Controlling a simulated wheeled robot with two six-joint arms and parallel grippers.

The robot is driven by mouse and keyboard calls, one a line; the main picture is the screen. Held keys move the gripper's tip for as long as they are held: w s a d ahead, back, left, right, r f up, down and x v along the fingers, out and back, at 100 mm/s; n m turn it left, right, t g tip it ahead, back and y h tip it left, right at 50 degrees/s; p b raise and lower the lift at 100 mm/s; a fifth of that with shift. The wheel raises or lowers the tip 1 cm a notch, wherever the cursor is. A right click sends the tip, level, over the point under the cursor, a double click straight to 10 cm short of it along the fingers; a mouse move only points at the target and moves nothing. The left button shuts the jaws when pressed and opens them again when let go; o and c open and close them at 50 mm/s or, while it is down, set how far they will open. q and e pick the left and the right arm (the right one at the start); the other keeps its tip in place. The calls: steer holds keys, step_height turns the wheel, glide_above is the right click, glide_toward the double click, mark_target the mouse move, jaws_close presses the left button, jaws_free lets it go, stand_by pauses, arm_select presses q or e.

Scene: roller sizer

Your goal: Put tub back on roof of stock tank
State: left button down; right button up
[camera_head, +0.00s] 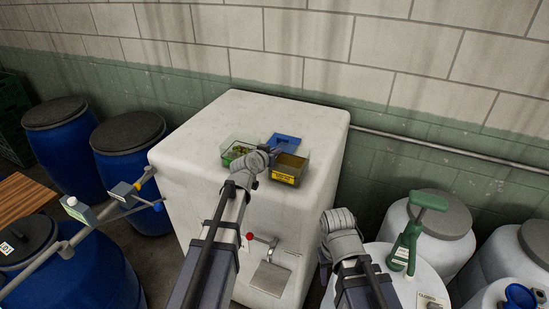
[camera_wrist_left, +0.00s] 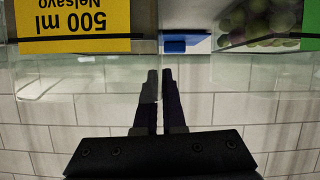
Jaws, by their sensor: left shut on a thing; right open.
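The white stock tank (camera_head: 210,130) stands against the wall with a flat roof. On or just above the roof is a tub (camera_head: 290,168) with a yellow label, dark yellowish contents and clear upper walls. Its label reads "500 ml" upside down in the left wrist view (camera_wrist_left: 70,22). My left gripper (camera_head: 273,152) is shut at this tub's left wall; its fingers (camera_wrist_left: 160,75) are close together in the wrist view. I cannot tell whether the tub's base touches the roof. My right gripper (camera_head: 325,272) is open, low in front of the tank, partly hidden by its wrist.
A clear tub of green fruit (camera_head: 238,150) sits left of my left gripper. A blue object (camera_head: 286,139) lies behind. The roof's back and left are bare. Blue drums (camera_head: 68,145) stand left; white drums and a green-handled tool (camera_head: 410,235) stand right.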

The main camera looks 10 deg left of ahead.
stand_by(0.3)
arm_select(q)
steer(key=c, duration=1)
jaws_free()
steer(key=shift+s+r, duration=0.1)
steer(key=p+v, duration=0.4)
steer(key=v, duration=0.8)
steer(key=shift+p, duration=0.4)
